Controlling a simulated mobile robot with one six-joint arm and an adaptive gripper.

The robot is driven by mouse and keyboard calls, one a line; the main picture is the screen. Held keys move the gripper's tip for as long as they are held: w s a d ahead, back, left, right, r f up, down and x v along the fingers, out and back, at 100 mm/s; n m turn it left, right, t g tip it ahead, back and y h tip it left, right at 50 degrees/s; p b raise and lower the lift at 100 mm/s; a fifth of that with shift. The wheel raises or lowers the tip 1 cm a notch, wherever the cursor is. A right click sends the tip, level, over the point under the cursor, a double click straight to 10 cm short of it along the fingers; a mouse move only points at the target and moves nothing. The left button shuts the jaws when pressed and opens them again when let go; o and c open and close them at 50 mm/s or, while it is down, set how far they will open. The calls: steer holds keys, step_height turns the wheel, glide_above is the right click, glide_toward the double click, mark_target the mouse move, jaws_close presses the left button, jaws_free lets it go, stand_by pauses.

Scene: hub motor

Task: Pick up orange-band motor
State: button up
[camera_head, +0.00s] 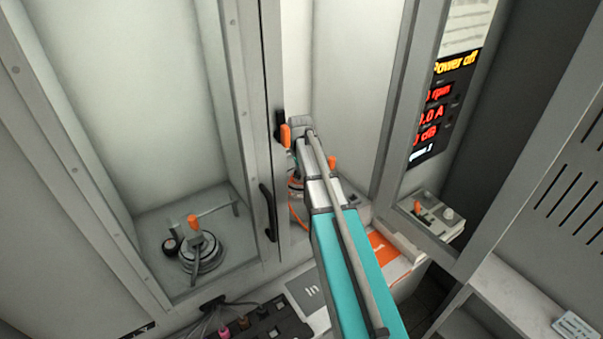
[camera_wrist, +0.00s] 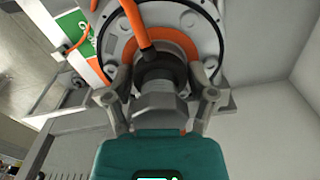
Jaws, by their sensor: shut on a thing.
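The orange-band motor (camera_wrist: 195,38) fills the top of the wrist view, a round grey hub with an orange ring and an orange cable plug at its centre. My gripper (camera_wrist: 163,82) has its two fingers on either side of the motor's dark central shaft and is shut on it. In the head view my teal and grey arm covers most of this motor; a bit of its orange band (camera_head: 296,184) shows left of the arm, inside the middle bay. Whether the motor touches the surface below is hidden.
Another motor (camera_head: 201,252) with an orange plug sits in the left bay behind a grey frame with a dark handle (camera_head: 269,211). An orange-marked tray (camera_head: 385,246) and a dark connector rack (camera_head: 262,325) lie in front. A display panel (camera_head: 440,105) reads "Power off" at right.

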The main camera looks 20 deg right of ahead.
stand_by(0.8)
steer(key=shift+f+b, duration=1.25)
steer(key=shift+b, duration=0.1)
steer(key=shift+r, duration=0.1)
steer(key=shift+r+p, duration=2.45)
steer(key=shift+p, duration=0.1)
steer(key=shift+s, duration=0.15)
